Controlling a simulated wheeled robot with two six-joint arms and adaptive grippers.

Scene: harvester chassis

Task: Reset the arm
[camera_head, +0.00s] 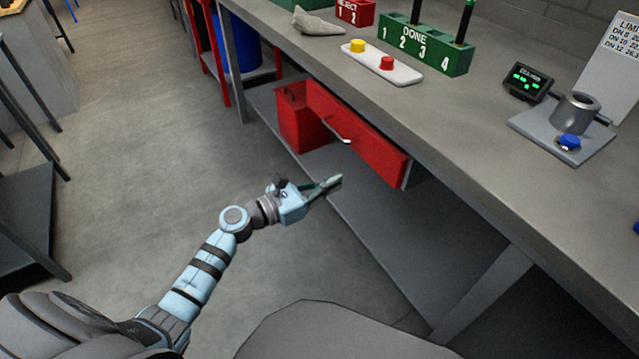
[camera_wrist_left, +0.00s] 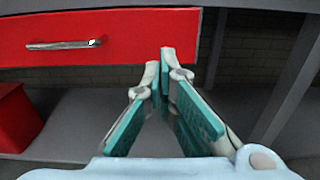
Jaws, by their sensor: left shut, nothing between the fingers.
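My left arm reaches in from the left in the head view, and its gripper (camera_head: 332,183) is in front of the bench, below the red drawer (camera_head: 362,132). The gripper also shows in the left wrist view (camera_wrist_left: 165,62), with its green-padded fingers shut at the tips and nothing between them. The red drawer, with its metal handle (camera_wrist_left: 62,45), is beyond the fingers and to their upper left in the wrist view. The fingers look apart from it. My right gripper is not in view.
The grey workbench (camera_head: 480,130) holds a green numbered block (camera_head: 425,50), a white button box (camera_head: 382,66), a small display (camera_head: 527,82) and a metal cup fixture (camera_head: 576,110). A red box (camera_head: 302,122) is under the bench. Open floor (camera_head: 130,170) lies left.

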